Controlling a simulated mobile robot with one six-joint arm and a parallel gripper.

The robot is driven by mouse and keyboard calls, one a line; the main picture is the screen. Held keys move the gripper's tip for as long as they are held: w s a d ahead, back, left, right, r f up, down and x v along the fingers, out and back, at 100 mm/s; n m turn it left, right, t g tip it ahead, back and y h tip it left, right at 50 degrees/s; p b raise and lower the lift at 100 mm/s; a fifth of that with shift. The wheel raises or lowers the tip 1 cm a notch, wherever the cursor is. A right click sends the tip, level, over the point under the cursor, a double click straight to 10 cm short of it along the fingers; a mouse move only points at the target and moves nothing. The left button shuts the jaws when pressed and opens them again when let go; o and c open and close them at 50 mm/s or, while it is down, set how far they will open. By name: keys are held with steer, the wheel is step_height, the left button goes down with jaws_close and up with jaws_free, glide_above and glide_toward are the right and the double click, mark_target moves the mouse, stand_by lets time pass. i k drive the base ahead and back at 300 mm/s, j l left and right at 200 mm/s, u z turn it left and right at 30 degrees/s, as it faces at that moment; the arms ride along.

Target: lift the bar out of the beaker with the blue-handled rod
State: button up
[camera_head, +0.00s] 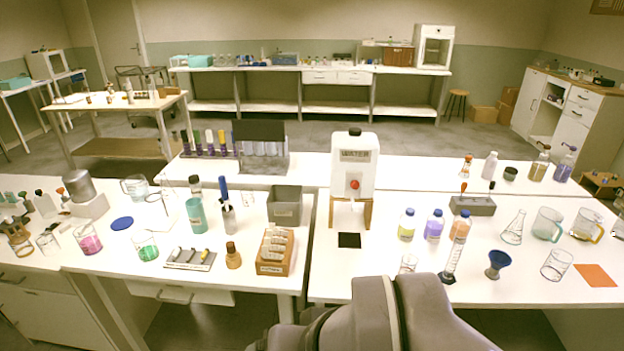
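A blue-handled rod (223,189) stands upright in a small holder (229,221) on the left bench. A beaker with pink liquid (88,244) and a beaker with green liquid (146,251) stand to its left, near the front of that bench. No bar can be made out in either beaker at this size, so I cannot tell which one holds it. My gripper is not in view; only grey links of my arm show at the bottom centre.
A teal container (196,217) stands just left of the rod, and a grey bin (285,206) to its right. A labelled wooden rack (262,268) and a brown bottle (233,257) stand in front. A blue disc (122,223) lies flat behind the beakers. A water dispenser (354,166) stands at the centre.

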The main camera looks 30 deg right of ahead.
mark_target(224, 189)
steer(key=i+j, duration=0.25)
steer(key=i, duration=0.25)
steer(key=i+j, duration=0.3)
steer(key=i, duration=0.2)
steer(key=i+j, duration=0.25)
steer(key=i, duration=0.3)
steer(key=i+j, duration=0.3)
steer(key=i, duration=0.2)
